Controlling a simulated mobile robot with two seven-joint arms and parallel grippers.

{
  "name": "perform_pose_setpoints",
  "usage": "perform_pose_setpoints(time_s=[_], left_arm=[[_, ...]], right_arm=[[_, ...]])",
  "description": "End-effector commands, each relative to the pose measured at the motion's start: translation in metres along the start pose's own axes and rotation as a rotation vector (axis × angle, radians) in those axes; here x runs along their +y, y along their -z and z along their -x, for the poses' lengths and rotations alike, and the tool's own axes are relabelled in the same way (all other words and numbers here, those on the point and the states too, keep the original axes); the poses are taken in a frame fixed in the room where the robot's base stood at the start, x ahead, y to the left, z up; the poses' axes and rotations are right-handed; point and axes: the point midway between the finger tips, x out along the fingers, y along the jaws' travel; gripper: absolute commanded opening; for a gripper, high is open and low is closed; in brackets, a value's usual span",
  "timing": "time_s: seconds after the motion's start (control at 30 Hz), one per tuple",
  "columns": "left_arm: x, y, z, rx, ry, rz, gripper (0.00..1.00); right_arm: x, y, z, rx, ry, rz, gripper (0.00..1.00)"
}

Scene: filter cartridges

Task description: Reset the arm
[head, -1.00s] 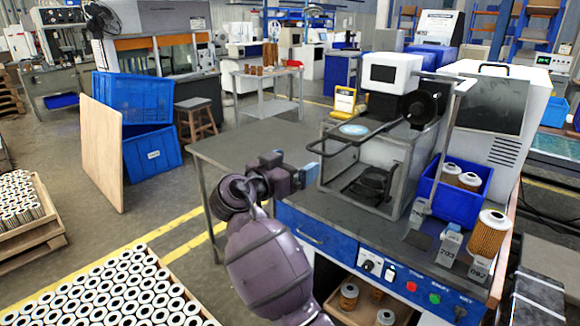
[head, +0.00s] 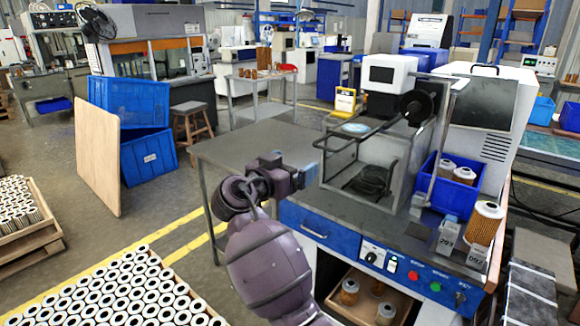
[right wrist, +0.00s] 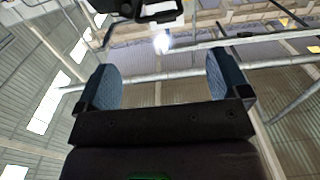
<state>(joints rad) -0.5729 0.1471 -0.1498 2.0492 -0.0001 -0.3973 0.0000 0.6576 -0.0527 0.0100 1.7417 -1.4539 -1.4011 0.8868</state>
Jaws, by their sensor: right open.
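My right gripper (head: 305,177) is raised in front of the left end of the test bench (head: 340,232). Its blue fingers point right, toward the open metal frame of the machine. In the right wrist view the two fingers (right wrist: 165,85) stand wide apart with nothing between them. That view looks up at the roof. My left gripper is not in view.
A blue bin (head: 426,190) with filters stands on the bench's right side. A filter cartridge (head: 485,224) stands on a numbered holder at the right end. Filters stand in a box (head: 395,306) below. A pallet of filters (head: 105,290) fills the lower left.

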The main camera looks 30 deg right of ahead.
Motion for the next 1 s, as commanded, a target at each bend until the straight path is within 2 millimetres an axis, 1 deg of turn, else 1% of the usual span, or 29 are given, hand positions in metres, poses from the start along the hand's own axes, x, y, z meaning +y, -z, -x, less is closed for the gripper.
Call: perform_pose_setpoints(time_s=[0.47,0.57,0.6,0.67,0.73,0.8,0.87,0.9,0.97,1.0], left_arm=[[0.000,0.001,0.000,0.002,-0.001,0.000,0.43],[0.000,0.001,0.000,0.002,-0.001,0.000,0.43],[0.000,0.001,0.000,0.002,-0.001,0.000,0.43],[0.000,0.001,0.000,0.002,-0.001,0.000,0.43],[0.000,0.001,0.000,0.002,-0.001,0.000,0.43],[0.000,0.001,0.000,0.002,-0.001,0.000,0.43],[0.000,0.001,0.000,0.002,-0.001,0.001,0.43],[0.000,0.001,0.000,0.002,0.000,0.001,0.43],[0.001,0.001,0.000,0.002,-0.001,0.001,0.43],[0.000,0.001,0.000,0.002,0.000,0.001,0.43]], right_arm=[[0.000,0.000,0.000,0.000,0.000,0.005,0.94],[-0.002,0.001,0.000,0.008,0.009,0.044,0.94],[-0.005,0.003,0.000,0.017,0.030,0.072,0.94],[-0.015,0.003,0.001,0.023,0.095,0.122,0.94],[-0.031,0.006,0.004,0.028,0.204,0.167,0.94],[-0.047,0.010,0.011,0.043,0.323,0.198,0.94],[-0.059,0.013,0.018,0.062,0.423,0.215,0.94],[-0.065,0.011,0.022,0.073,0.487,0.229,0.94],[-0.070,0.003,0.029,0.089,0.581,0.252,0.94],[-0.072,-0.006,0.033,0.100,0.642,0.266,0.94]])
